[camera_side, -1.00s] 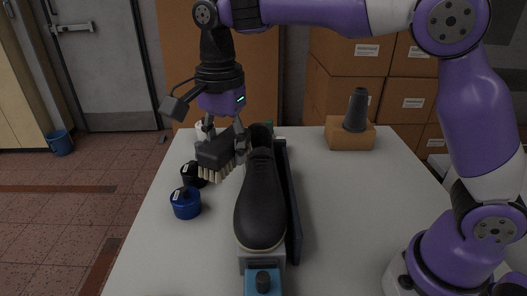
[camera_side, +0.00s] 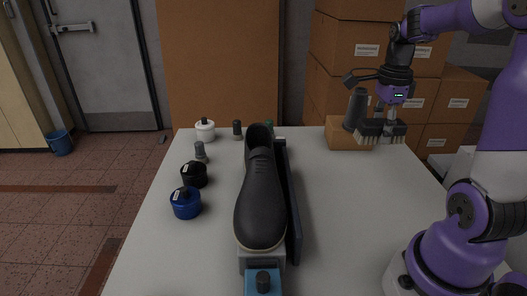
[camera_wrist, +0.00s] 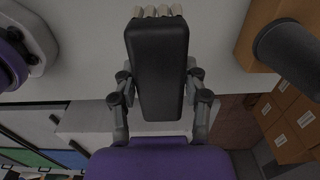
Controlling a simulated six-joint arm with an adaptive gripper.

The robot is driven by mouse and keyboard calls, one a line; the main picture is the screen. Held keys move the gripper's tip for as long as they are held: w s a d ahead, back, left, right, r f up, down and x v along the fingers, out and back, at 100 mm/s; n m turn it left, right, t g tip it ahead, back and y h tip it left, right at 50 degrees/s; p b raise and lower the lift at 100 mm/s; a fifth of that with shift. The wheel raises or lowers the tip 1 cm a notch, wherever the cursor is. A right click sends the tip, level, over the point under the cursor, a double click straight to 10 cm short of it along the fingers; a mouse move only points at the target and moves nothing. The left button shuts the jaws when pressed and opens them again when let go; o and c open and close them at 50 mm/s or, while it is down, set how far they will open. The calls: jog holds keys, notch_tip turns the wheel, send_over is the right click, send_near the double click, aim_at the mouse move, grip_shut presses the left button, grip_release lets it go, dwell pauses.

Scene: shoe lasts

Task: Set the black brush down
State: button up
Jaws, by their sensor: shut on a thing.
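My gripper (camera_side: 391,114) is at the right rear of the table in the side view, shut on the black brush (camera_side: 375,127). The brush is dark with pale bristles, which face down. It appears just in front of and to the right of the wooden block; whether it touches the block or table I cannot tell. In the wrist view the brush (camera_wrist: 158,62) lies between the two fingers of my gripper (camera_wrist: 160,98), with bristle tips showing at the top edge.
A black shoe (camera_side: 262,195) stands mid-table beside a dark upright rail (camera_side: 291,205). The wooden block (camera_side: 340,138) carries a dark upright post (camera_side: 355,108). Blue (camera_side: 186,203), black (camera_side: 194,174) and white (camera_side: 205,131) jars stand left.

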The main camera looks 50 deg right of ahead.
jog(key=shift+s+d+f, duration=0.1)
jog(key=shift+d+f, duration=0.1)
jog(key=shift+f, duration=0.9)
send_over(403, 178)
notch_tip(403, 178, down, 7)
jog(key=shift+r, duration=0.1)
jog(key=shift+d+f, duration=0.1)
jog(key=shift+f, duration=1.9)
jog(key=shift+f, duration=0.1)
jog(key=o, duration=1.2)
